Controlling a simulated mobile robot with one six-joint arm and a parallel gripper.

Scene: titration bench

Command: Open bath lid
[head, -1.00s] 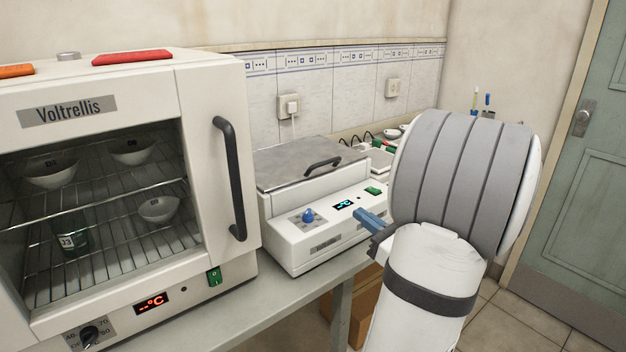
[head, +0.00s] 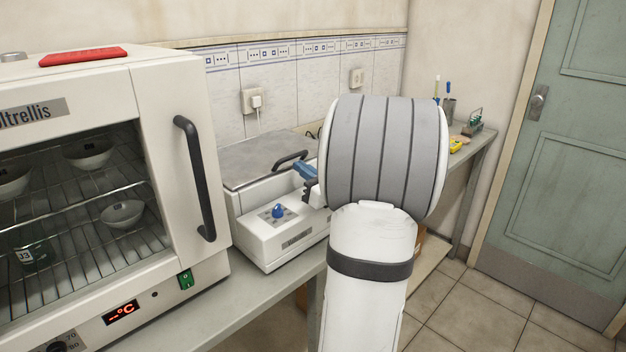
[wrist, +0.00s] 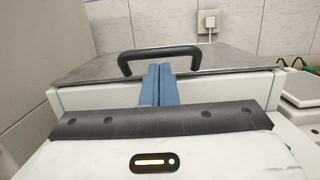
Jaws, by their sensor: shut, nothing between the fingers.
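The water bath (head: 285,237) is a white box on the bench with a blue knob on its front. Its flat grey metal lid (head: 245,160) lies closed on top; the lid also shows in the wrist view (wrist: 235,58). The black lid handle (head: 290,159) is an arch near the lid's front edge; it spans the middle of the wrist view (wrist: 160,52). My gripper (wrist: 160,72) has blue fingers pressed together, empty. The fingertips appear just in front of and below the handle bar; contact cannot be told. In the head view my gripper (head: 305,171) is partly hidden by my arm.
A white oven (head: 165,130) with a black door handle (head: 195,178) stands directly left of the bath. A wall socket with plug (head: 252,100) is behind. A small device (wrist: 303,88) stands right of the bath. A green door (head: 560,150) is at right.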

